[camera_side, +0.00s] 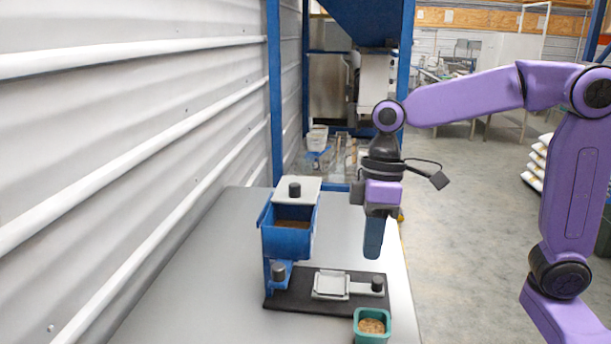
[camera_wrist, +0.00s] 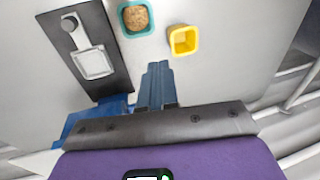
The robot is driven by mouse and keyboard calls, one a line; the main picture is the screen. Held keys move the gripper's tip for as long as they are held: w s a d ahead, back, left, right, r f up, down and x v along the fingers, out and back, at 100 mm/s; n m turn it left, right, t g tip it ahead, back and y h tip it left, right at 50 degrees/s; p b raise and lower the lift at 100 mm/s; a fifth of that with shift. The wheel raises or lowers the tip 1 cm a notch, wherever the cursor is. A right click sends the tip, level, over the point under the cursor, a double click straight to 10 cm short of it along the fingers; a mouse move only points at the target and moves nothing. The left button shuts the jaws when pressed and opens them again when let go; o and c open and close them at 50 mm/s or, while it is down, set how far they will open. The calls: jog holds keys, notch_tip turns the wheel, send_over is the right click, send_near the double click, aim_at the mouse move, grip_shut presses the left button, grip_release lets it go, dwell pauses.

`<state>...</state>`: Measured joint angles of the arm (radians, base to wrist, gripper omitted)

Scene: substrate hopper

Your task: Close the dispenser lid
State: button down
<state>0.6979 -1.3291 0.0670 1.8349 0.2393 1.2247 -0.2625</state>
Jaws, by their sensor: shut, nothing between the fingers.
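The dispenser is a blue hopper (camera_side: 289,245) at the left of the black base (camera_side: 322,302) in the side view. Its pale grey lid (camera_side: 312,187), with a black knob (camera_side: 294,189) on top, lies toward the back. The front of the hopper's mouth is uncovered, and brown substrate (camera_side: 292,224) shows inside. My gripper (camera_side: 373,255) is shut and empty, pointing down to the right of the hopper and apart from it. In the wrist view my shut fingers (camera_wrist: 157,70) show in the middle, and part of the blue hopper (camera_wrist: 108,108) shows behind the wrist.
A grey slide plate (camera_side: 330,285) with a black knob (camera_side: 377,283) lies on the base. A green cup (camera_side: 371,338) of brown substrate stands by the base's front right corner. A yellow cup (camera_wrist: 184,40) shows in the wrist view. A corrugated wall (camera_side: 120,150) borders the left side.

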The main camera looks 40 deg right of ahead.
jog(key=w+r+m+y, duration=0.1)
jog(key=w+r+y, duration=0.15)
jog(key=w, duration=0.85)
jog(key=m+t+y, duration=0.1)
jog(key=y, duration=0.1)
send_near(305, 191)
jog(key=s+a+r, duration=0.2)
jog(key=w+d+r+t, duration=0.1)
jog(key=w+d, duration=0.3)
jog(key=d, duration=0.3)
jog(key=shift+y, duration=0.35)
jog(key=x, duration=0.9)
jog(key=shift+a, duration=0.25)
jog(key=a, duration=0.1)
jog(key=s+a, duration=0.1)
jog(key=shift+a+f, duration=0.25)
jog(key=shift+f, duration=0.05)
jog(key=shift+s+a, duration=0.4)
jog(key=shift+a, duration=0.25)
jog(key=shift+s+a, duration=0.35)
jog(key=shift+a, duration=0.05)
jog(key=s+a, duration=0.6)
jog(key=shift+s+a, duration=0.2)
jog(key=shift+s, duration=0.05)
